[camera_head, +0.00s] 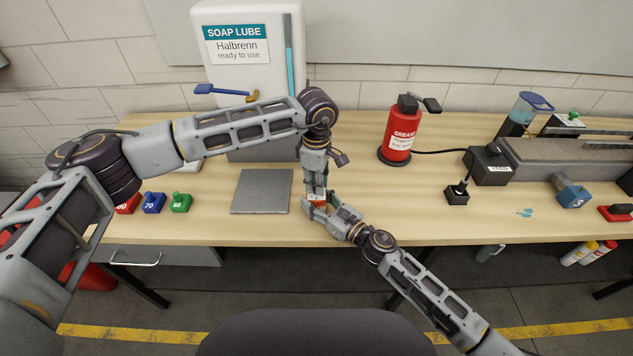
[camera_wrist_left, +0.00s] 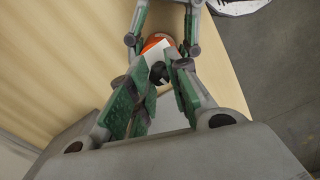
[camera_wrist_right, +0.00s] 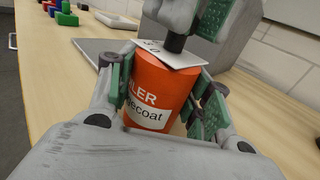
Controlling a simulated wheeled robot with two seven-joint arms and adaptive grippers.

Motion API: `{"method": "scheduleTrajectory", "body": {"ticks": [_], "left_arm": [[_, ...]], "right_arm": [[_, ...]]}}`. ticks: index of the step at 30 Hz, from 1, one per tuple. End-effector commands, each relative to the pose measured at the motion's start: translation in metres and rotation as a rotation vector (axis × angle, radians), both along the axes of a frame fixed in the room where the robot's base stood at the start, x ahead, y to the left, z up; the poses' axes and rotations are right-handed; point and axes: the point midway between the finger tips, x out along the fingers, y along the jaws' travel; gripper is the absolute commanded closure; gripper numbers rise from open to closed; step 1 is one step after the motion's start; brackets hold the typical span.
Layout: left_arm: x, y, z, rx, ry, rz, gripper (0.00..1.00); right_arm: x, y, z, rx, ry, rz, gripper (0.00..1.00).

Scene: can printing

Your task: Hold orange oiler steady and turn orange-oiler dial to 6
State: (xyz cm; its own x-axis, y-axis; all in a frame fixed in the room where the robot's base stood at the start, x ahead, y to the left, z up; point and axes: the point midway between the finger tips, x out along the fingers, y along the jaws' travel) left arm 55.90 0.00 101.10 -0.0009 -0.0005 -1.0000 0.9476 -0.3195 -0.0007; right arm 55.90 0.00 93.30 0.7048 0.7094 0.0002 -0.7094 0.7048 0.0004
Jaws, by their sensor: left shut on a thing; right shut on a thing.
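The orange oiler (camera_wrist_right: 155,88) stands near the front edge of the table, with its lettered label facing the right wrist camera. My right gripper (camera_wrist_right: 165,100) is shut around its body from the front. A white dial plate (camera_wrist_right: 178,53) lies on top of the oiler, with a dark knob (camera_wrist_right: 174,42) rising from it. My left gripper (camera_wrist_left: 158,75) comes from above and is shut on the dark knob (camera_wrist_left: 158,73). The dial's numbers are mostly hidden, so I cannot read the setting. In the head view the oiler (camera_head: 318,201) is largely covered by both grippers.
A grey square plate (camera_head: 262,191) lies left of the oiler. Red, blue and green (camera_head: 180,202) blocks sit farther left. A small black box (camera_head: 457,194) is to the right.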

Motion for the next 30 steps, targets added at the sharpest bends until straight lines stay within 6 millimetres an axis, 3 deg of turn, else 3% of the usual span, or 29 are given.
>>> {"method": "scheduleTrajectory", "body": {"ticks": [10, 24, 25, 30], "left_arm": [[0.0015, 0.0011, 0.0012, 0.001, -0.004, -0.126, 1.0], [0.0016, 0.0012, 0.0012, 0.001, -0.004, -0.141, 1.0], [0.0016, 0.0012, 0.0012, 0.001, -0.004, -0.141, 0.79], [0.001, 0.0008, 0.0007, 0.001, -0.003, -0.142, 0.57]], "right_arm": [[-0.0002, -0.0005, -0.0011, -0.001, 0.002, -0.001, 0.83], [-0.0003, -0.0004, -0.0013, -0.001, 0.001, 0.0, 0.83], [-0.0003, -0.0004, -0.0013, -0.001, 0.001, 0.0, 0.83], [-0.0003, -0.0004, -0.0012, -0.001, 0.001, 0.0, 0.83]]}}
